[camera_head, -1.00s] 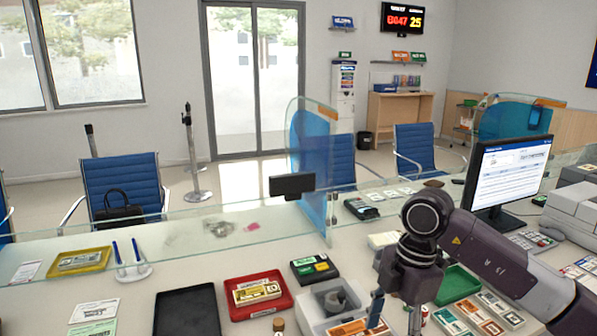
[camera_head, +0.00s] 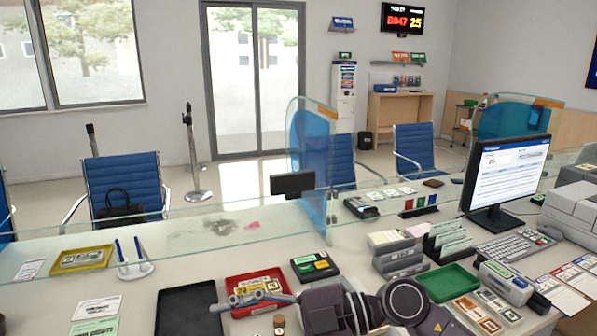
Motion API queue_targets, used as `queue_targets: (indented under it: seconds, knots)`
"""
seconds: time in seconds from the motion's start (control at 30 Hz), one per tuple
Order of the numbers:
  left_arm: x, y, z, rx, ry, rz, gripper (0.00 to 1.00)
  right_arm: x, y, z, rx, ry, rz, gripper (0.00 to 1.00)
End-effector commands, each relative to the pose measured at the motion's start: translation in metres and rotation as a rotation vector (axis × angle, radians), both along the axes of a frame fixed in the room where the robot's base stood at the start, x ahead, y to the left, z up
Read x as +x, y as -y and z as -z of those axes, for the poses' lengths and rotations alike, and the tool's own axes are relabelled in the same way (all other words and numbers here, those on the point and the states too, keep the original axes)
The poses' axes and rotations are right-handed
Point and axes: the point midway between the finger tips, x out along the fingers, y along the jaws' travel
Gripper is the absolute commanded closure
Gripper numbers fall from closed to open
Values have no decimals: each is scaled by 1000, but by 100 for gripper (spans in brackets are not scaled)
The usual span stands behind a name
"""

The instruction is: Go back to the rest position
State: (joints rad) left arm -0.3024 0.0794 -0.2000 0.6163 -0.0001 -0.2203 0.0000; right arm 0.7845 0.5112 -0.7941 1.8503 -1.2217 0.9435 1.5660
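My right gripper (camera_head: 224,301) reaches in from the lower right on a dark purple arm and points left, low over the counter. Its grey fingers look apart, with nothing seen between them. They lie across the front of the red tray (camera_head: 233,284) in the picture, which holds a banknote bundle. I cannot tell how high above the counter they are. My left gripper is not in view.
A black tray (camera_head: 187,312) lies left of the red one, and a small corked jar (camera_head: 279,324) stands near the arm. A green tray (camera_head: 448,283), card stacks, monitor (camera_head: 507,172) and keyboard (camera_head: 507,243) are at right. A glass screen (camera_head: 318,165) stands behind.

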Motion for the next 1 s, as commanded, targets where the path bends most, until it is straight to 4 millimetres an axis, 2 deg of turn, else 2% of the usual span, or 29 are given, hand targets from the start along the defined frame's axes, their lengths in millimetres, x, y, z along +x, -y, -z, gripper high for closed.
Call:
queue_targets:
  seconds: [0.03,0.1,0.17,0.23,0.3,0.37,0.47,0.57,0.67,0.73,0.87,0.9,0.97,1.0]
  knots:
    - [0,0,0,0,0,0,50,-2,-8,-20,126,-5,34,40]
    - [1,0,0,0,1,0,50,4,-10,-49,291,-7,106,40]
    - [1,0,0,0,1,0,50,14,-4,-71,417,-15,186,40]
    - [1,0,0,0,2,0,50,29,9,-92,549,-32,300,40]
    - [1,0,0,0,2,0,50,48,29,-104,658,-57,433,40]
    - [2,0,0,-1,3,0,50,66,51,-107,729,-86,558,40]
    - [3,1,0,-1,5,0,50,94,92,-96,805,-150,785,40]
    - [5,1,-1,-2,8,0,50,117,137,-66,823,-229,1022,40]
    - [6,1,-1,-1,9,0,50,129,182,-18,778,-328,1256,40]
    - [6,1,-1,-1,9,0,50,128,211,23,710,-408,1412,40]
    - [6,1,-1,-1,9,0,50,104,255,108,512,-574,1656,40]
    - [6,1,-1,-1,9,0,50,91,265,134,436,-627,1716,40]
    - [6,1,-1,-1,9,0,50,67,278,171,314,-708,1788,40]
    - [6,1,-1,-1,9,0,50,49,286,194,229,-762,1828,40]
